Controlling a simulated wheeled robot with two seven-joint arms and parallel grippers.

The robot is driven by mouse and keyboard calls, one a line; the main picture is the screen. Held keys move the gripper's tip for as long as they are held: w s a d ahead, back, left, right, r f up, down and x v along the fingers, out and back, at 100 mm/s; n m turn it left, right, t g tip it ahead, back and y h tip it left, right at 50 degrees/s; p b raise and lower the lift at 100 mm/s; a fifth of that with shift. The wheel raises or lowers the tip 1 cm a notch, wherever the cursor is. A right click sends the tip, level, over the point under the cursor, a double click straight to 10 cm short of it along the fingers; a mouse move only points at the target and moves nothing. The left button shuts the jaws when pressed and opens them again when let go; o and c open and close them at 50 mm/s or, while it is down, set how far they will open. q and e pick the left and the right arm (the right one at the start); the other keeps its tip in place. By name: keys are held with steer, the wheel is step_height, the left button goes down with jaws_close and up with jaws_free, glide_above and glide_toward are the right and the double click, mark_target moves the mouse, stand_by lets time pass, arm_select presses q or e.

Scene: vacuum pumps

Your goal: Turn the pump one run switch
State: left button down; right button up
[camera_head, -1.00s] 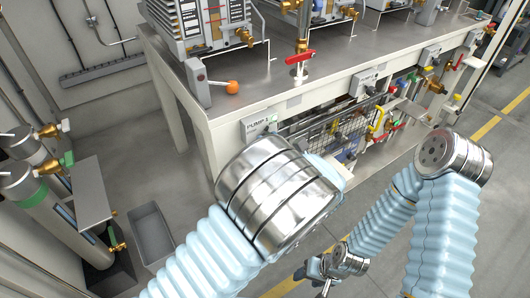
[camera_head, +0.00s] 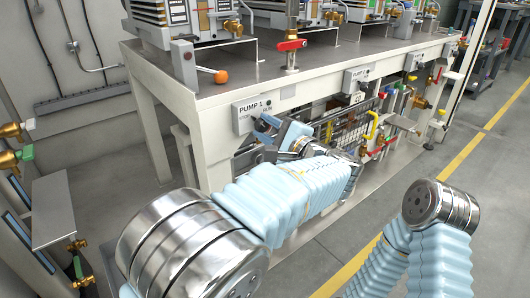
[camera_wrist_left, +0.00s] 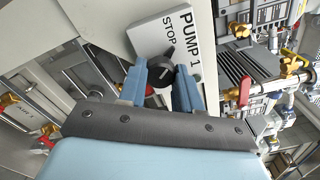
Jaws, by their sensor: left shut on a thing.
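The pump one switch plate (camera_head: 250,112), a pale box marked PUMP 1 and STOP, is fixed to the front edge of the bench. In the left wrist view the plate (camera_wrist_left: 150,36) appears turned, with a black round knob (camera_wrist_left: 162,78) on it. My left gripper (camera_wrist_left: 166,82) has its two blue fingers on either side of this knob and is shut on it. In the head view the left gripper (camera_head: 264,128) is at the plate, and the knob is hidden behind it. My right gripper is not seen in the current views.
The bench (camera_head: 190,92) carries several pumps. A lever with an orange knob (camera_head: 221,76) and a red-handled valve (camera_head: 291,45) stand above the plate. A wire basket (camera_head: 350,135) and piping lie right of the gripper.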

arm_select(q)
steer(key=shift+f+n+b, duration=0.5)
steer(key=shift+n+b, duration=0.2)
steer(key=shift+n, duration=0.1)
steer(key=c, duration=1)
jaws_free()
steer(key=shift+r+p, duration=0.5)
steer(key=shift+p, duration=0.2)
steer(key=shift+o, duration=1.3)
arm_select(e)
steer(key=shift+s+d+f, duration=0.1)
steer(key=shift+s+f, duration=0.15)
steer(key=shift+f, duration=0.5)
arm_select(q)
steer(key=shift+s, duration=0.1)
steer(key=shift+v, duration=1)
steer(key=v, duration=0.6)
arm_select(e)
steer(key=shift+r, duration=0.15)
